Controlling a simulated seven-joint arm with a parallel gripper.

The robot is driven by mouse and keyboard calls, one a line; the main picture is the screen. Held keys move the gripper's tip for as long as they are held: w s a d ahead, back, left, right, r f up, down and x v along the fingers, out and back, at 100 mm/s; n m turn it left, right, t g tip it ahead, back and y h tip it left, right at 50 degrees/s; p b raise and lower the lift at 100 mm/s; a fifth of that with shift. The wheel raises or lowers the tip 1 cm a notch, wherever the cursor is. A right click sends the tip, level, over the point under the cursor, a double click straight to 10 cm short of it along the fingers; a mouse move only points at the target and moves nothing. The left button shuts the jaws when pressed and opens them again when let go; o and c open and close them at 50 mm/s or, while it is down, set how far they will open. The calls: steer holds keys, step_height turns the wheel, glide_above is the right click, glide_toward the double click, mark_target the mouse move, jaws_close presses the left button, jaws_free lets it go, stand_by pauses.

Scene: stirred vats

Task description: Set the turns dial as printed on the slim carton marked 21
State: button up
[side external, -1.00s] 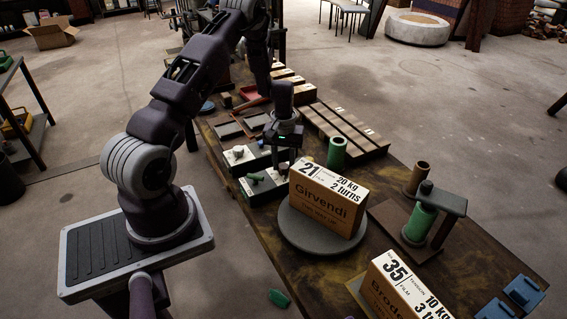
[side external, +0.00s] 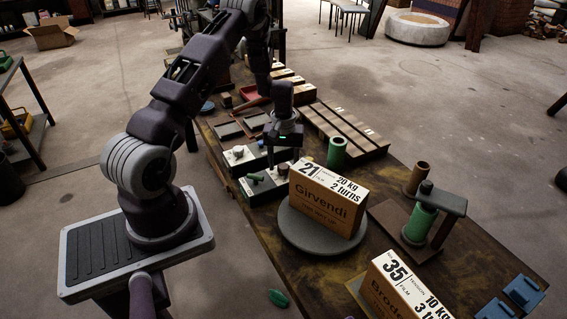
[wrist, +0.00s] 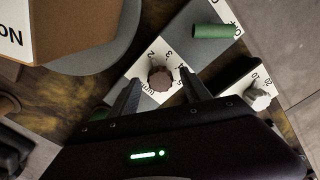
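The slim carton marked 21 (side external: 325,204) stands on a round grey turntable (side external: 300,236); its top reads 20 kg and 2 turns. A brown ribbed dial (wrist: 160,77) sits on a white panel with numbers 2, 3, 4 and 5 around it. I take it for the turns dial; I cannot tell which number it points to. My gripper (wrist: 160,93) is open and empty, its fingers either side of the dial's near edge. I cannot tell whether they touch it. My gripper (side external: 283,160) also shows above the control boxes in the side view.
A white dial (wrist: 262,98) marked 10 and 20 is on the neighbouring box. A green cylinder (wrist: 210,32) is on the brown dial's box. A carton marked 35 (side external: 400,290) stands nearer, and a green spool stand (side external: 425,220) is to the right.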

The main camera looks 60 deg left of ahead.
mark_target(284, 166)
step_height(284, 166, up, 7)
steer(key=shift+r, duration=0.15)
steer(key=s+d+r+m+t, duration=0.1)
steer(key=s+d+r+m, duration=0.15)
steer(key=d+r, duration=0.65)
steer(key=s+d+r+m+t, duration=0.1)
steer(key=d+r+m+t, duration=0.15)
steer(key=d+r, duration=0.6)
steer(key=s+d+r+m+t, duration=0.1)
steer(key=s+d+r+m, duration=0.2)
steer(key=s, duration=0.6)
steer(key=s+d+r+m+t, duration=0.1)
steer(key=s+d+r+m, duration=0.2)
steer(key=s+d+r, duration=0.2)
steer(key=s, duration=0.3)
steer(key=shift+s+r, duration=0.3)
steer(key=shift+s, duration=0.1)
